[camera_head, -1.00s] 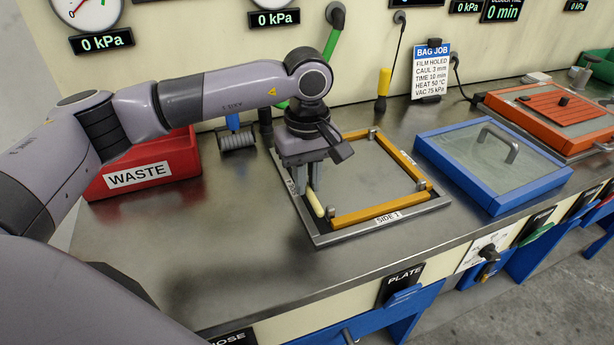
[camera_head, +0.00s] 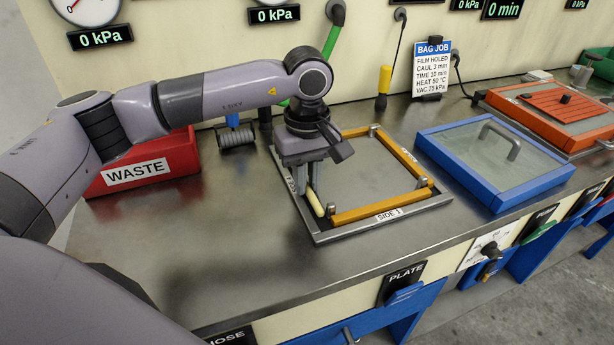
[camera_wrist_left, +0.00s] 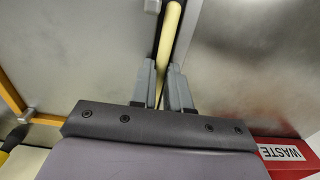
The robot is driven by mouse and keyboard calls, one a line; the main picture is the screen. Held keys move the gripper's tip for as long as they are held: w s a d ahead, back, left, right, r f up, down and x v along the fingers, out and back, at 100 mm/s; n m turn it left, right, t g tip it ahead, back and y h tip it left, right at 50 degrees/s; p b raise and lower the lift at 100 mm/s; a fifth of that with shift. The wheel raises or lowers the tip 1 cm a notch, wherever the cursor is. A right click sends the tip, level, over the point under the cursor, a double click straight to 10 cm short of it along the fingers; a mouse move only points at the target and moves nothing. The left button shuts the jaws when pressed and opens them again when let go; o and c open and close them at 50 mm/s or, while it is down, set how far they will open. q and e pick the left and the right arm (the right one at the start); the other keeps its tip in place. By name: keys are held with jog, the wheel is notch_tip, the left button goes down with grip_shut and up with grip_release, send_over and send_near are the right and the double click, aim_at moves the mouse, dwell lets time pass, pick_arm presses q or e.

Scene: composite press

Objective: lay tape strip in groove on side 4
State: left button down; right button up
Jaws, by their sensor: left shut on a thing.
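My left gripper (camera_head: 315,178) is shut on a pale cream tape strip (camera_head: 315,203) at the left side of the square metal plate (camera_head: 330,237). The strip also shows in the left wrist view (camera_wrist_left: 169,38), running lengthwise between the fingers (camera_wrist_left: 162,85). It lies along the plate's left edge, beside a dark line; whether it sits down in the groove I cannot tell. Orange-yellow strips lie along the back, right (camera_head: 402,165) and front (camera_head: 380,206) sides of the plate. The front edge is labelled SIDE 1. The gripper hides part of the left side. My right gripper is not in view.
A red WASTE bin (camera_head: 142,170) stands left of the plate, under my left arm. A blue-framed glass lid (camera_head: 492,200) and an orange-framed unit (camera_head: 560,140) stand to the right. Small metal posts (camera_head: 331,209) rise at the plate's corners. The bench front-left is clear.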

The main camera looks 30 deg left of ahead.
pick_arm(q)
jog(key=shift+f, duration=0.25)
dwell(0.6)
jog(key=c, duration=1)
grip_release()
